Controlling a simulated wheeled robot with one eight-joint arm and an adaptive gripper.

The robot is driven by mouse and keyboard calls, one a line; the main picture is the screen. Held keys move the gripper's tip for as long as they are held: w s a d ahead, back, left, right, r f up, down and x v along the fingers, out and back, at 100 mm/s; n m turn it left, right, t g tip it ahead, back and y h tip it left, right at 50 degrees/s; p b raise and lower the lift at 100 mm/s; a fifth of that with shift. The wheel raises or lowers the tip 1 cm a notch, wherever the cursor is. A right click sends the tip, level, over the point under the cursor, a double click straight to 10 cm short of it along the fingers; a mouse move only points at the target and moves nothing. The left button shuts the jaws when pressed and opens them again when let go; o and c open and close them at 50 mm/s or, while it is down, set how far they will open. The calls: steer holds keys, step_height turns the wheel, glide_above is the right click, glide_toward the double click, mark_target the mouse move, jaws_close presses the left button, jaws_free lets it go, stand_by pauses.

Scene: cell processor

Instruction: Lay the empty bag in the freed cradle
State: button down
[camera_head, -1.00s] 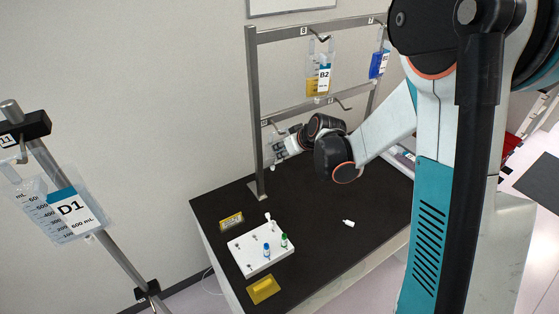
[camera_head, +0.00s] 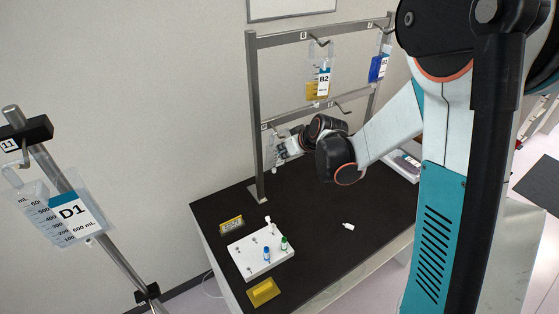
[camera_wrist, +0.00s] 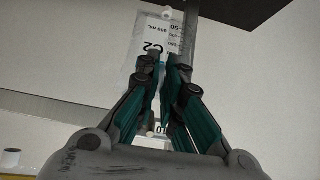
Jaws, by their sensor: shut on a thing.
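My gripper (camera_head: 284,148) is at the left end of the rack's lower rail, and it also shows in the wrist view (camera_wrist: 166,72). It is shut on a clear bag (camera_wrist: 152,42) with a white label reading C2, upside down in the wrist view. The bag looks pale and empty, but much of it is hidden behind the fingers. In the head view my gripper and wrist mostly cover it. I cannot pick out the freed cradle with certainty. A pale tray (camera_head: 402,168) at the table's right side is partly hidden by my arm.
Bag B2 (camera_head: 323,82) with yellow liquid and a blue bag (camera_head: 378,68) hang on the rack's upper rail. Bag D1 (camera_head: 72,212) hangs on a left pole. A white block (camera_head: 247,258) holds small vials. The black table's (camera_head: 325,265) front middle is mostly clear.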

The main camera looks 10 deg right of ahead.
steer(key=shift+p+v, duration=0.35)
steer(key=shift+v, duration=0.65)
steer(key=shift+s+d, duration=0.1)
steer(key=shift+s+d+r, duration=0.1)
steer(key=shift+s+d, duration=0.05)
steer(key=shift+s, duration=0.4)
steer(key=shift+s+d+r, duration=0.1)
steer(key=shift+s+d, duration=0.1)
steer(key=shift+s, duration=0.4)
steer(key=shift+s+d, duration=0.3)
steer(key=shift+s, duration=0.6)
steer(key=shift+s+d, duration=0.3)
steer(key=shift+s, duration=0.6)
steer(key=shift+s+d, duration=0.3)
steer(key=shift+s, duration=0.65)
